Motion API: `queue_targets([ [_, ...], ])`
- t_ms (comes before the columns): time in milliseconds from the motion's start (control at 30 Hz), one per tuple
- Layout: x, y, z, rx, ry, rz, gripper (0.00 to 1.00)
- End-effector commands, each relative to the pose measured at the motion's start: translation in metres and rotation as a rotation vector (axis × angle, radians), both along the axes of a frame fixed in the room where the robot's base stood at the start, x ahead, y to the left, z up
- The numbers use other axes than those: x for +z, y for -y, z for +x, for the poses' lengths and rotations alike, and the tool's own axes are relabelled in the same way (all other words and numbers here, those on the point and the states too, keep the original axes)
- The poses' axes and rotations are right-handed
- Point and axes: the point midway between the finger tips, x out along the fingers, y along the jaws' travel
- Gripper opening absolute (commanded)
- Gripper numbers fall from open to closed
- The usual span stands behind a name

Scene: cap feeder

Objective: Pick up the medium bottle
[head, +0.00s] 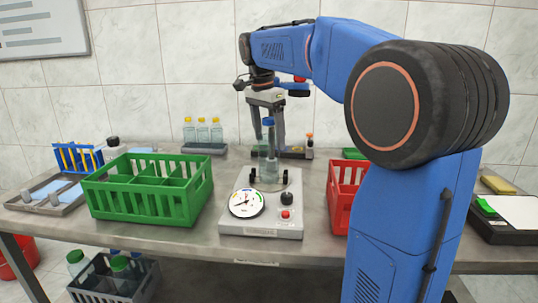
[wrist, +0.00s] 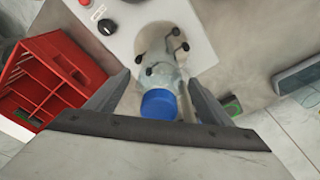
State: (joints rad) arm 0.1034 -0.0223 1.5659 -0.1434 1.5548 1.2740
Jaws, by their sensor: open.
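A clear bottle (head: 269,168) with a blue cap stands upright on the grey-white cap feeder unit (head: 237,222), between small black clamps. I take it to be the medium bottle. My gripper (head: 268,142) comes down from above, open, with a finger on each side of the bottle's upper part. In the wrist view the blue cap (wrist: 160,103) lies between the two spread fingers of my gripper (wrist: 158,82), with a visible gap on both sides. The bottle's lower body (wrist: 163,72) shows beyond the cap, among the black clamps.
A green divided crate (head: 146,213) stands left of the unit and a red crate (head: 338,203) right of it, partly behind my arm. Three small bottles (head: 202,131) stand on a grey tray at the back. A grey crate (head: 122,288) with bottles is below the table.

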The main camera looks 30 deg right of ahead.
Motion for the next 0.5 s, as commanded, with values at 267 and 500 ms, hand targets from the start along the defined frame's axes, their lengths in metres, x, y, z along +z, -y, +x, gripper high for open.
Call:
queue_targets([
  [267, -0.0013, 0.0002, 0.0001, 0.000, 0.001, 0.000, 0.70],
  [500, -0.0012, 0.0002, 0.0001, 0.000, 0.001, 0.000, 0.12],
])
